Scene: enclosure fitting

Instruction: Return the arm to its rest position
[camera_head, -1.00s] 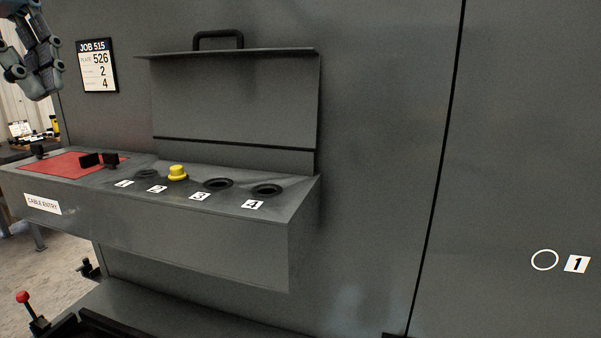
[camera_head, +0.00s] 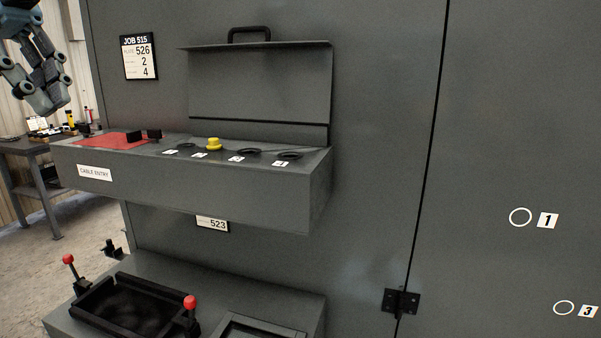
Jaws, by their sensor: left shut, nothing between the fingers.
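My left gripper (camera_head: 50,98) shows at the top left corner of the head view, fingers pointing down. It is shut and empty, in the air left of the job sign, clear of the cable entry box (camera_head: 200,187). My right gripper is out of view. On the box's top, a yellow plug (camera_head: 214,144) sits at position 2, between dark round openings. A red mat (camera_head: 108,140) with small black blocks lies at the left end of that top. The lid (camera_head: 262,85) with a black handle stands raised behind it.
A job sign (camera_head: 139,57) hangs on the grey cabinet wall. Below, a ledge carries a black tray (camera_head: 128,310) with red-knobbed levers (camera_head: 190,302). A workbench (camera_head: 30,150) with small items stands at the far left. The floor (camera_head: 85,230) between is clear.

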